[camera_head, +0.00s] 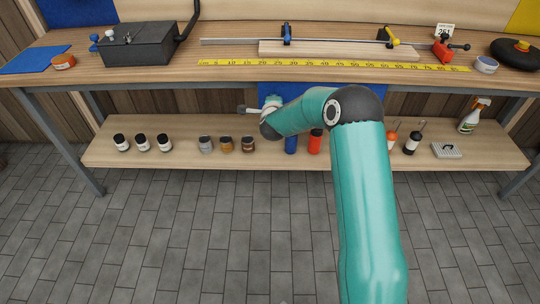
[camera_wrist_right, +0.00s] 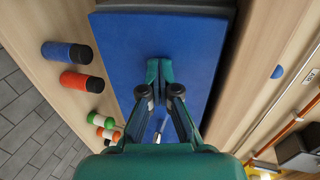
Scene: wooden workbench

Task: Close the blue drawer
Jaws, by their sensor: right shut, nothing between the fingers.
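The blue drawer (camera_head: 345,97) sits under the front edge of the bench top, partly hidden behind my right arm. Its blue front also fills the middle of the right wrist view (camera_wrist_right: 120,45). How far the drawer stands out cannot be told clearly. My right gripper (camera_wrist_right: 158,68) is shut and empty, with its fingertips over the middle of the blue surface. Whether they touch it is unclear. In the head view, my right arm reaches in front of the drawer, and its fingers are hard to make out. My left gripper is not in view.
The bench top holds a dark metal box (camera_head: 140,43), a yellow ruler (camera_head: 300,64) and a red clamp (camera_head: 443,50). The lower shelf (camera_head: 300,160) carries several jars, a blue can (camera_head: 291,144), a red can (camera_head: 315,143) and a spray bottle (camera_head: 474,117). The floor in front is clear.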

